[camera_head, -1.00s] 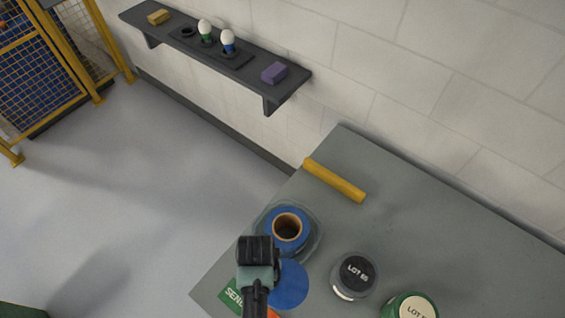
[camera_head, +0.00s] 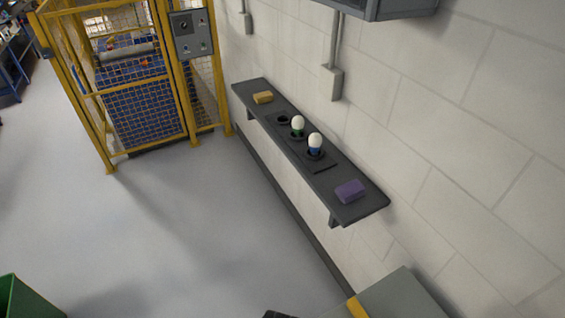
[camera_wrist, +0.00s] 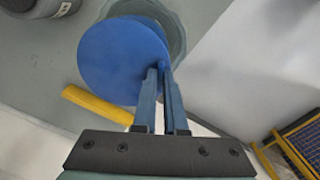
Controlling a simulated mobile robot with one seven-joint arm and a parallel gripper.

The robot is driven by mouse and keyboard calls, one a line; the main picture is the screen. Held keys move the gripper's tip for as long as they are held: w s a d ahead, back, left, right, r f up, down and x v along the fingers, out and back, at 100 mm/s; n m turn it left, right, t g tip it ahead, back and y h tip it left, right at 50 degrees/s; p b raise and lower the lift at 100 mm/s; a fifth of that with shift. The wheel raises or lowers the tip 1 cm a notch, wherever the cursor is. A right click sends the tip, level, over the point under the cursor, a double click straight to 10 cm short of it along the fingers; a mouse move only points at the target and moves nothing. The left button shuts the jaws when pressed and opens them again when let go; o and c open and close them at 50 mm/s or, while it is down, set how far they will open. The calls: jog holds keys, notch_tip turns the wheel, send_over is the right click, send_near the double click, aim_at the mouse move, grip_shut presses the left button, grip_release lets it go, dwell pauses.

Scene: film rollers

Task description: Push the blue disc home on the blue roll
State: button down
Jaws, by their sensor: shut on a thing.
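The blue disc (camera_wrist: 110,62) is gripped near its edge between the fingertips of my gripper (camera_wrist: 160,70) in the wrist view. The disc hides most of the roll, and I cannot tell whether the two touch. In the head view the roll and disc are out of frame; only a dark piece of my arm's end shows at the bottom edge.
A yellow bar (camera_wrist: 95,103) lies on the grey table (camera_head: 405,292) near its edge. A dark-lidded jar (camera_wrist: 38,8) stands at the wrist view's upper left. A wall shelf (camera_head: 325,180) holds small items. A yellow fenced cage (camera_head: 140,90) stands beyond open floor.

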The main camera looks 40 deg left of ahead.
jog(key=shift+w+f+b, duration=0.15)
jog(key=shift+f+b, duration=2.4)
jog(key=shift+f, duration=0.7)
jog(key=shift+p, duration=0.45)
jog(key=shift+f+b, duration=0.3)
jog(key=shift+f, duration=0.15)
jog(key=shift+s+d+f, duration=0.1)
jog(key=shift+s+f, duration=0.1)
jog(key=shift+f, duration=0.05)
jog(key=c, duration=0.9)
grip_release()
jog(key=o, duration=0.5)
jog(key=shift+c, duration=0.2)
